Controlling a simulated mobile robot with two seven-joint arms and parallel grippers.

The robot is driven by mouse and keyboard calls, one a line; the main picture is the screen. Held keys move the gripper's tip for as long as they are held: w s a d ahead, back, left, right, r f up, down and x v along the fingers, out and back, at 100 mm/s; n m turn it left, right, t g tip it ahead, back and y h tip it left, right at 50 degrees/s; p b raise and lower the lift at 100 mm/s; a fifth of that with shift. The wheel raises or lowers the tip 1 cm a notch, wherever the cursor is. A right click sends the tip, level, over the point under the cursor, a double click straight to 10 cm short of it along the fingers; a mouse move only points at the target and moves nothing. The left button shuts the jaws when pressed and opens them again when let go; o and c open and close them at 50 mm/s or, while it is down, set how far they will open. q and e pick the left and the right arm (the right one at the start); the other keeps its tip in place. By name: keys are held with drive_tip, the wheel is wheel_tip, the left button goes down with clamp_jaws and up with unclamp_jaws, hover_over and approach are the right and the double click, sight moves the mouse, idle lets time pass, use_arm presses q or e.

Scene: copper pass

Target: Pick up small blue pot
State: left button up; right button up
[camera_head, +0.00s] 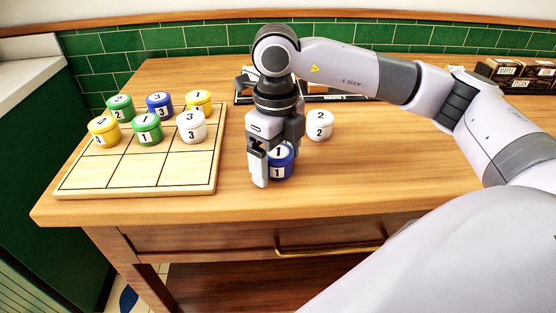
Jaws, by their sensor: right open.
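The small blue pot (281,162), labelled 1 on its lid and side, stands upright on the wooden table, right of the grid board. My right gripper (268,168) is open and pointing down at the pot. One finger shows at the pot's left side, and part of the gripper covers the pot's top left. The other finger is mostly hidden, so I cannot tell whether the fingers touch the pot. My left gripper is not in view.
A wooden grid board (130,190) at the left holds several pots: yellow, green, blue and white. Its front row is empty. A white pot (320,125) marked 2 stands behind and right of the blue pot. Dark boxes (515,72) stand at the back right. The table's front edge is close.

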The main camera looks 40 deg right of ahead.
drive_tip(key=c, duration=1.2)
drive_tip(key=shift+o, duration=0.2)
drive_tip(key=shift+r, duration=0.1)
